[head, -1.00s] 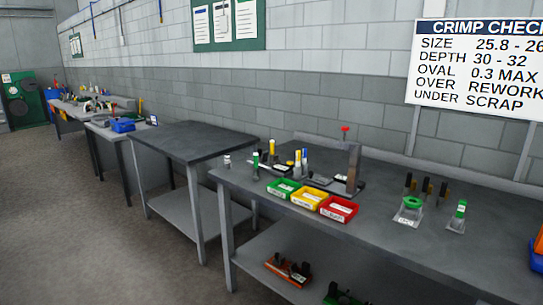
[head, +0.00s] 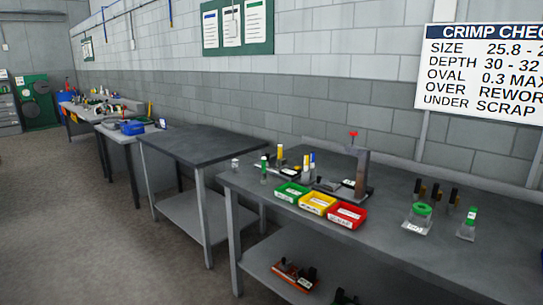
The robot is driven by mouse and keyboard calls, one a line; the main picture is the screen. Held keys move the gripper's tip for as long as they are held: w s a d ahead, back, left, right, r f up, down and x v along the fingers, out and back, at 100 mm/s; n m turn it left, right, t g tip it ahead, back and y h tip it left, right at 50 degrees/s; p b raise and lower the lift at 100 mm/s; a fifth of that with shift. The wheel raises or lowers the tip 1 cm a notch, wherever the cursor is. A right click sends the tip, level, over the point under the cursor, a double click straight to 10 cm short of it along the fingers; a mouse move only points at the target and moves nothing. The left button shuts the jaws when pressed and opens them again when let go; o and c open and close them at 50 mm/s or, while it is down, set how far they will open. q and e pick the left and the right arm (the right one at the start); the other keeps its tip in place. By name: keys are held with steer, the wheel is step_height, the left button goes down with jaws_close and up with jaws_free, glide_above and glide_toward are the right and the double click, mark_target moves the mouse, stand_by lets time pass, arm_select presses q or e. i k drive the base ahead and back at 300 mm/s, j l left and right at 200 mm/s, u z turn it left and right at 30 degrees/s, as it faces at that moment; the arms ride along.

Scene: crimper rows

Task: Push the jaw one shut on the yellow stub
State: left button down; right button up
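A yellow-topped stub (head: 280,152) stands upright toward the back of the right-hand bench. A second yellow-topped piece (head: 306,163) stands beside a blue-topped one (head: 312,161). At this size I cannot tell which part is jaw one, or whether any jaw is open or shut. Neither of my grippers is in view.
Green (head: 291,193), yellow (head: 317,204) and red (head: 347,216) bins line the bench's front edge. A green ring on a stand (head: 421,210) and a green-topped piece (head: 469,222) stand to the right. A bare dark table (head: 200,142) stands left; open floor (head: 90,230) lies in front.

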mark_target(270, 161)
steer(key=i+j+z, duration=0.15)
steer(key=i+z, duration=0.25)
steer(key=i+j+z, duration=0.15)
steer(key=z, duration=0.2)
steer(key=j, duration=0.1)
